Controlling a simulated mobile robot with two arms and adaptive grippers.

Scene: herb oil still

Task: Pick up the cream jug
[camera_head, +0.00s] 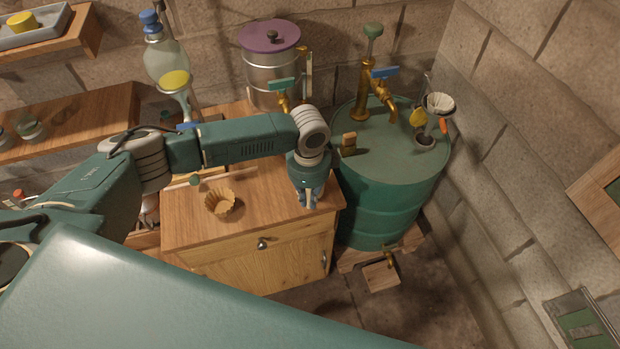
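My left gripper (309,198) points down at the right edge of the wooden cabinet top (262,222). Something small and pale shows at its fingertips, but I cannot tell if this is part of the fingers or a cream jug between them. I cannot make out a cream jug for certain anywhere else. My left arm hides part of the cabinet top behind it. My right gripper is not in view.
A tan fluted cup (220,202) stands on the cabinet top, left of the gripper. A steel pot with a purple lid (271,65) stands behind my arm. A green drum (385,205) with brass taps is close on the right. A glass flask (165,62) is at back left.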

